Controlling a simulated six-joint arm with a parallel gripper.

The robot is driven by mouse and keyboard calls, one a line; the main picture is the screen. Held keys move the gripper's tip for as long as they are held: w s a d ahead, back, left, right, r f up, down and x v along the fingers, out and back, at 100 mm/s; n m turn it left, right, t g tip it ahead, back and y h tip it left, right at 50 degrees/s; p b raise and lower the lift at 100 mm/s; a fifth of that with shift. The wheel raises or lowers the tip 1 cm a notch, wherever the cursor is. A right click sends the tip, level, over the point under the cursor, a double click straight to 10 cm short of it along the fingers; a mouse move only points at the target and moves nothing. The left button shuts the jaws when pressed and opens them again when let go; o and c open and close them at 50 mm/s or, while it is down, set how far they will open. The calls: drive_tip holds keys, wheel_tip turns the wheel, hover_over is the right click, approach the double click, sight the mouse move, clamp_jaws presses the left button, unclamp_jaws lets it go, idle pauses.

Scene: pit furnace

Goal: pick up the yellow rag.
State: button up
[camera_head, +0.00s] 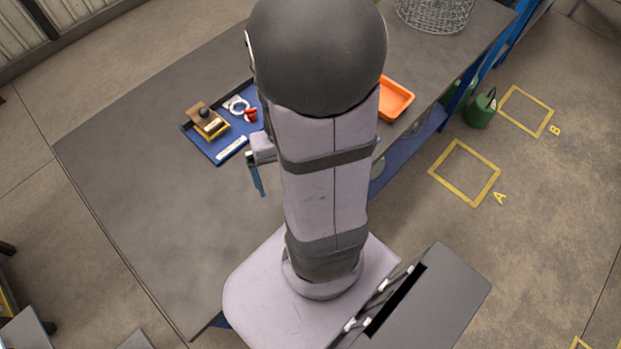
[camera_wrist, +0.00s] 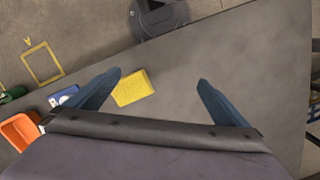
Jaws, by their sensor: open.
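The yellow rag (camera_wrist: 133,88) lies flat on the grey table in the wrist view. It has a roughly rectangular shape. My gripper (camera_wrist: 160,77) is open above the table, with its blue fingers spread and nothing held. The rag shows between the fingers, close beside the left one, whose edge is near its left side. Whether they touch cannot be told. In the head view one blue finger (camera_head: 258,178) points down beside my arm. The rag does not show there; my arm covers part of the table.
A blue tray (camera_head: 233,152) with several small items lies on the table (camera_head: 140,200). An orange bin (camera_head: 396,98) stands near the table's right edge, with a wire basket (camera_head: 434,14) farther back. The left part of the table is clear.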

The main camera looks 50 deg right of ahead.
drive_tip(key=shift+m, duration=0.5)
drive_tip(key=d+f, duration=0.1)
drive_tip(key=d+f+b, duration=0.1)
drive_tip(key=d, duration=0.1)
drive_tip(key=d+f, duration=0.1)
drive_tip(key=d, duration=0.1)
drive_tip(key=shift+s+f, duration=0.2)
drive_tip(key=shift+f, duration=0.05)
drive_tip(key=w+d+n, duration=0.1)
drive_tip(key=w+d+n+t, duration=0.1)
drive_tip(key=w+n, duration=0.1)
drive_tip(key=shift+d+r+h, duration=0.25)
drive_tip(key=shift+r+h, duration=0.05)
drive_tip(key=shift+r, duration=0.1)
drive_tip(key=shift+w+d+n, duration=0.2)
drive_tip(key=shift+w+n, duration=0.05)
drive_tip(key=shift+n, duration=0.45)
drive_tip(key=n, duration=0.2)
drive_tip(key=shift+w+d+n, duration=0.2)
drive_tip(key=shift+n, duration=0.2)
drive_tip(key=shift+s+a+f+p, duration=0.1)
drive_tip(key=shift+f+p, duration=0.25)
drive_tip(key=shift+f, duration=1.3)
drive_tip(key=shift+f+p, duration=0.3)
drive_tip(key=shift+f, duration=1.7)
